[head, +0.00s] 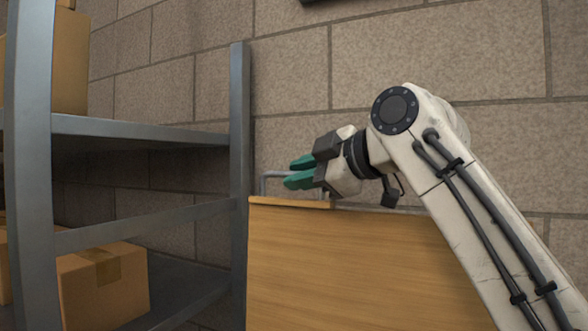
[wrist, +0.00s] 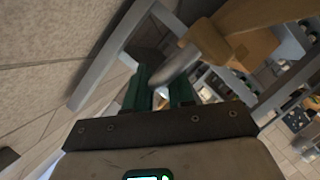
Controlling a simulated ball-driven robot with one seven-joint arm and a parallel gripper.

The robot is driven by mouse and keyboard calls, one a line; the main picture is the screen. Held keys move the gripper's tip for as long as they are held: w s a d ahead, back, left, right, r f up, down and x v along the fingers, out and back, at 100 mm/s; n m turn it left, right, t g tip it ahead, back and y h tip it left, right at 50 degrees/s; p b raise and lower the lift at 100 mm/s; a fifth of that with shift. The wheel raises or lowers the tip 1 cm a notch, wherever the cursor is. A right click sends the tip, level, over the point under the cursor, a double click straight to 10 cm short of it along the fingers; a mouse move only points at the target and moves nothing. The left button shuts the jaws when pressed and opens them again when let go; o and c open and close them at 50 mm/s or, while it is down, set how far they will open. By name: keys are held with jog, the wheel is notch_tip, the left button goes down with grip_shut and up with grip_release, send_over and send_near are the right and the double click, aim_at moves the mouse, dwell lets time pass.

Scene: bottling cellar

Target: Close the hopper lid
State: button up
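A wooden panel (head: 350,260), which looks like the hopper lid or the hopper's front, fills the lower middle of the head view. A grey metal handle (head: 265,184) shows at its top left edge, partly hidden by my gripper. My gripper (head: 300,172) has green fingers pointing left, at the handle by the panel's top edge. A gap shows between the fingers. In the wrist view, a grey rounded bar (wrist: 175,66), likely the handle, lies at the green fingertips (wrist: 158,92). I cannot tell whether they touch it. The hopper's opening is not visible.
A grey metal rack (head: 240,130) with cardboard boxes (head: 103,285) stands close on the left. A brick wall (head: 290,90) is behind. In the wrist view, tiled floor (wrist: 300,160) and cluttered shelves show at the right.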

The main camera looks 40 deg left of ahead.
jog(key=shift+x, duration=1)
grip_shut()
